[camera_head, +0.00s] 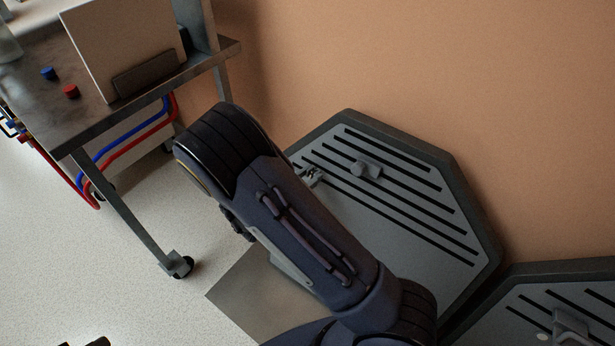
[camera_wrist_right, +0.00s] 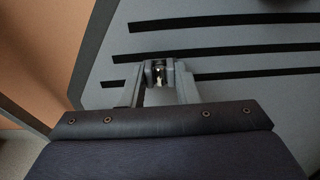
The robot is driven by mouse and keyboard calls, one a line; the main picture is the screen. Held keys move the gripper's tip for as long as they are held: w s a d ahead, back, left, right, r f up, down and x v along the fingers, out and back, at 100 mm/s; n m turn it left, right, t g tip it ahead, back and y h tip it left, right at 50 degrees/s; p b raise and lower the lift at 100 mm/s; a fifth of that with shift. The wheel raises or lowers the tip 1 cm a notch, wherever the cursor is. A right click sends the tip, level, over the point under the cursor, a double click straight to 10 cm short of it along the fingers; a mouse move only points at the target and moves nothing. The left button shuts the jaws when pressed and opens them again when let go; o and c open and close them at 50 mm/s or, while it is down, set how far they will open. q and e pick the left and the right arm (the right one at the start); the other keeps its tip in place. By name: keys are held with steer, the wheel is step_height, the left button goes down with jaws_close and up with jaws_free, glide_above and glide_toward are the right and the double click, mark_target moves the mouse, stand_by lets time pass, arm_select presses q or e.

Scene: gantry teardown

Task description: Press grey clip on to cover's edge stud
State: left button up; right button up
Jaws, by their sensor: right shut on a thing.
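The grey cover (camera_head: 405,235) is a many-sided panel with black slots and a dark rim, leaning against the wall. My right gripper (camera_head: 313,176) is at its upper left part, partly hidden by my own arm. In the right wrist view my right gripper (camera_wrist_right: 158,70) is shut on a small grey clip (camera_wrist_right: 158,64) in front of the slotted cover (camera_wrist_right: 215,38). A pale metallic bit shows between the fingertips. I cannot tell whether the clip touches the edge stud, which I cannot make out. My left gripper is not recognisable.
A grey block-shaped knob (camera_head: 367,170) stands out from the cover. A second slotted panel (camera_head: 520,325) is at the lower right. A wheeled metal cart (camera_head: 105,125) with red and blue hoses stands at the left. Speckled floor (camera_head: 90,265) lies clear below it.

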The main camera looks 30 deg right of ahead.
steer(key=shift+w+d+f, duration=0.1)
steer(key=shift+d, duration=0.2)
steer(key=o, duration=1.1)
steer(key=shift+o, duration=0.2)
steer(key=p+v, duration=0.3)
steer(key=v, duration=0.8)
steer(key=shift+a, duration=0.3)
